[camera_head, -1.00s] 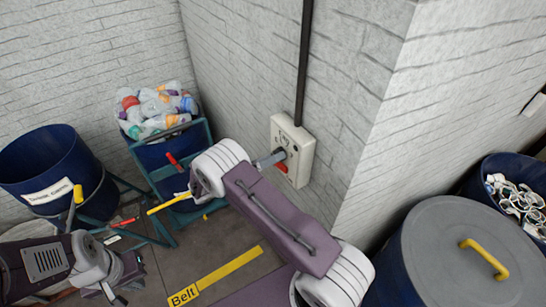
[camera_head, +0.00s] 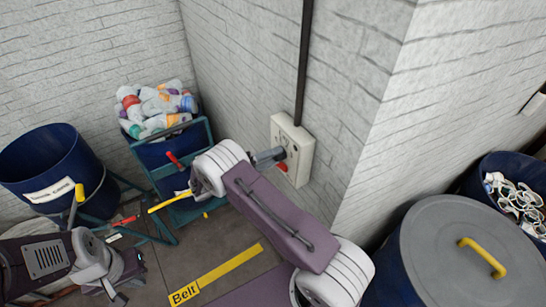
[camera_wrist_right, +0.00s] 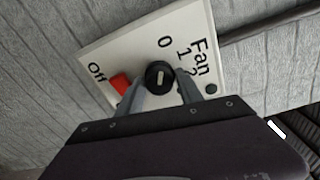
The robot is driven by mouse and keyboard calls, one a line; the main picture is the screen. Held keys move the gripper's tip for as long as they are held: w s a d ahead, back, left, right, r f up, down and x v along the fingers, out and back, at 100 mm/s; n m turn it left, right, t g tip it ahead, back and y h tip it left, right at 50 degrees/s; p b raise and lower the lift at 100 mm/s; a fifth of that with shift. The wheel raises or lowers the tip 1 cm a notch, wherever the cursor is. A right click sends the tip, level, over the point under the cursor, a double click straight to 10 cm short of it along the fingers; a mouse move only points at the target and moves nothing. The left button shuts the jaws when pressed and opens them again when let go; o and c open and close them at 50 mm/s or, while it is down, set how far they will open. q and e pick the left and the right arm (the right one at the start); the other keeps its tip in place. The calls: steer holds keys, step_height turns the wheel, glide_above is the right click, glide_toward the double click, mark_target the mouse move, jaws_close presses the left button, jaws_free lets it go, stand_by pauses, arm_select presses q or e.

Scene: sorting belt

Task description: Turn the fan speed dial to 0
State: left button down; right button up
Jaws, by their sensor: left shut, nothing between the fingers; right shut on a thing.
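The fan control box (camera_head: 293,148) is a cream panel on the grey brick wall. In the right wrist view its face (camera_wrist_right: 140,48) shows "Fan", 0, 1, 2 and "Off". The black round dial (camera_wrist_right: 160,73) has a pale pointer mark, which appears to point roughly toward the 0. My right gripper (camera_wrist_right: 162,84) is shut on the dial, with one finger at each side. It also shows in the head view (camera_head: 280,154) at the box. My left gripper (camera_head: 119,298) is shut and empty at the lower left, far from the box.
A red switch (camera_wrist_right: 121,84) sits beside the dial, close to a finger. A dark conduit (camera_head: 304,60) runs up from the box. A bin of bottles (camera_head: 165,150), an open blue bin (camera_head: 40,160) and a lidded drum (camera_head: 460,250) stand around. A wall corner juts out right of the box.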

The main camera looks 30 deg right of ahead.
steer(key=shift+w+r, duration=0.1)
steer(key=shift+r, duration=0.05)
stand_by(0.3)
steer(key=o, duration=1.1)
steer(key=shift+o, duration=0.6)
steer(key=a+b, duration=0.1)
steer(key=a, duration=0.1)
steer(key=a+f+b, duration=0.1)
steer(key=a+b, duration=0.1)
steer(key=shift+a+b, duration=0.3)
steer(key=b, duration=0.2)
glide_toward(274, 158)
steer(key=shift+w+d+r, duration=0.1)
steer(key=shift+d+r, duration=0.15)
steer(key=shift+r, duration=0.2)
